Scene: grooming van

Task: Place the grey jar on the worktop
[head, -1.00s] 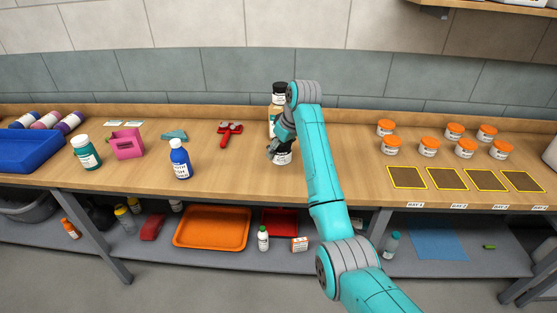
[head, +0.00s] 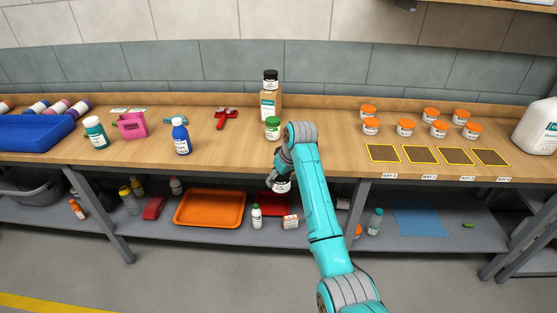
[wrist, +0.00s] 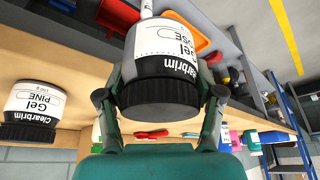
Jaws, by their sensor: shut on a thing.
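My gripper (wrist: 160,100) is shut on a jar (wrist: 165,48) with a white Clearbrim Gel label and a dark grey-black lid; the end of its name reads "OSE". In the head view the held jar (head: 281,185) shows below my wrist, overlapping the worktop's front edge and the lower shelf, apparently in front of the edge. My arm hides part of it. The wooden worktop (head: 225,160) lies behind it. A similar dark-lidded Clearbrim Gel PINE jar (wrist: 32,108) appears at the left of the wrist view, which is upside down.
A blue bottle (head: 181,137) stands left. Orange-lidded jars (head: 405,128) and yellow-edged mats (head: 383,153) are right. Bare wood shows between.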

